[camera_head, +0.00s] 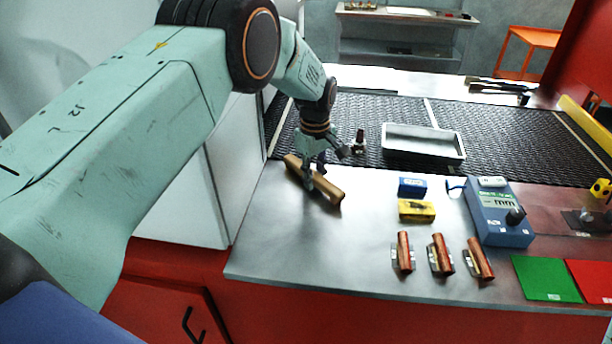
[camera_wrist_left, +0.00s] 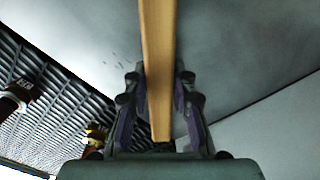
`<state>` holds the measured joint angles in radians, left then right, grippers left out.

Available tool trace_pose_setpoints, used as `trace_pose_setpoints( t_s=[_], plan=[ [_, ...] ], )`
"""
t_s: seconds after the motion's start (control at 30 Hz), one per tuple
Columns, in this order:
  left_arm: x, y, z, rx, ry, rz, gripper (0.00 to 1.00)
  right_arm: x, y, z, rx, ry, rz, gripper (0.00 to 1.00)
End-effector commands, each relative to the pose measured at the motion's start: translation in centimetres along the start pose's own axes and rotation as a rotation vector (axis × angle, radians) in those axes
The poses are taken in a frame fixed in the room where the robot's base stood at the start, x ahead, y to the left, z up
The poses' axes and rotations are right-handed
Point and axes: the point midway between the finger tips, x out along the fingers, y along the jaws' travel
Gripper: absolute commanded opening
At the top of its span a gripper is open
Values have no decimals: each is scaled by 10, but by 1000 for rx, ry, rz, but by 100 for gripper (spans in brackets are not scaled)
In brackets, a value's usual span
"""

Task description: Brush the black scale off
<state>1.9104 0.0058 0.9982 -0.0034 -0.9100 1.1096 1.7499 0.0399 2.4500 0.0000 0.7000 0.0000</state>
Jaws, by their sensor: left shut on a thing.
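My left gripper (camera_head: 312,172) is shut on a long wooden bar (camera_head: 329,195), which looks like a brush handle. It holds the bar at the left end of the metal counter, next to the mesh belt. In the left wrist view the wooden bar (camera_wrist_left: 158,60) runs between both fingers of my gripper (camera_wrist_left: 158,100); no bristles show. A small dark and reddish part (camera_head: 359,141) stands on the belt just right of the gripper. I cannot make out black scale on it. A few dark specks (camera_wrist_left: 115,60) show on the grey surface. My right gripper is not in view.
The mesh belt (camera_head: 495,130) carries a grey tray (camera_head: 423,153). On the counter (camera_head: 330,245) are a blue block (camera_head: 412,187), a yellow block (camera_head: 416,211), a blue gauge (camera_head: 498,225), three copper pieces (camera_head: 440,255), and green (camera_head: 546,279) and red (camera_head: 592,281) plates. The counter's front left is clear.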

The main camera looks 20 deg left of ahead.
Motion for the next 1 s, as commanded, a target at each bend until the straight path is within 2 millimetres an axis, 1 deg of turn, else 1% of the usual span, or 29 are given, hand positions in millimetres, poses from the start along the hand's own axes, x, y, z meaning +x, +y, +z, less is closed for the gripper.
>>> trace_pose_setpoints(
  t_s=[0.03, 0.1, 0.37, 0.73, 1.0],
  plan=[
    [3, 2, 4, 1, -1, -3, 0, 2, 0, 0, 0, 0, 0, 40],
    [3, 5, 8, 2, -1, -2, 0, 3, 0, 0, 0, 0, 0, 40],
    [3, 11, 15, 1, -2, -3, 0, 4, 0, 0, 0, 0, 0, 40],
    [2, 29, 36, 2, -2, -3, 0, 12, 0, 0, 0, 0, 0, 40],
    [2, 38, 46, 2, -1, -2, 0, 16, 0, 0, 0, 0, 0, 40]
  ],
)
